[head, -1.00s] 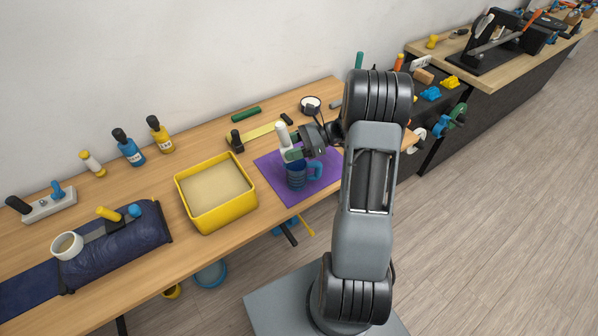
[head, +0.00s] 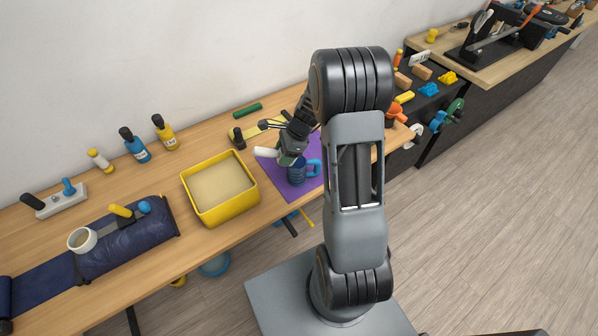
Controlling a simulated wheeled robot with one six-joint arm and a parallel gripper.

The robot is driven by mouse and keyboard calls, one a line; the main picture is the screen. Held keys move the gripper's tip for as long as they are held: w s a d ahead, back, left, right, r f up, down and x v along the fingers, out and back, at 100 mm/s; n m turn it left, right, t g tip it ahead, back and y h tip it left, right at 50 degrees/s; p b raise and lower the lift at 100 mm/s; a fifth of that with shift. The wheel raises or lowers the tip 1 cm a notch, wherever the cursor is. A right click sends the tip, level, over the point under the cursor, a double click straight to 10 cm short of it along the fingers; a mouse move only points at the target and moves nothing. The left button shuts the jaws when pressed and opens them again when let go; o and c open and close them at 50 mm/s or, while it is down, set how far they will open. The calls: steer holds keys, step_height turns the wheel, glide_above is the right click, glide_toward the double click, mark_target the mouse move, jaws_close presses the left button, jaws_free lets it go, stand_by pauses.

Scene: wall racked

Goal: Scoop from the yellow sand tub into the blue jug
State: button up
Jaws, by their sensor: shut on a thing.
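The yellow sand tub (head: 228,218) stands on the wooden bench and holds pale sand (head: 222,185). The blue jug (head: 297,174) stands upright on a purple mat to the right of the tub, its lighter blue handle facing right. My gripper (head: 290,148) is just above the jug, shut on a scoop-like tool with a pale cylindrical end (head: 267,153). That end points left, roughly level. A grey-green part of the tool is close over the jug's mouth and hides part of it. I cannot tell whether the tool holds sand.
A navy roll (head: 128,240) with a white mug (head: 82,240) lies at the left. Blue (head: 136,147) and yellow (head: 164,133) bottles stand by the wall. A dark block (head: 236,138) stands behind the tub. Bench is bare between bottles and tub.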

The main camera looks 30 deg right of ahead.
steer(key=o, duration=0.3)
steer(key=c, duration=0.3)
steer(key=shift+r, duration=3.5)
steer(key=shift+h, duration=0.3)
steer(key=shift+g+h, duration=0.6)
steer(key=shift+h, duration=1.2)
steer(key=shift+h, duration=0.5)
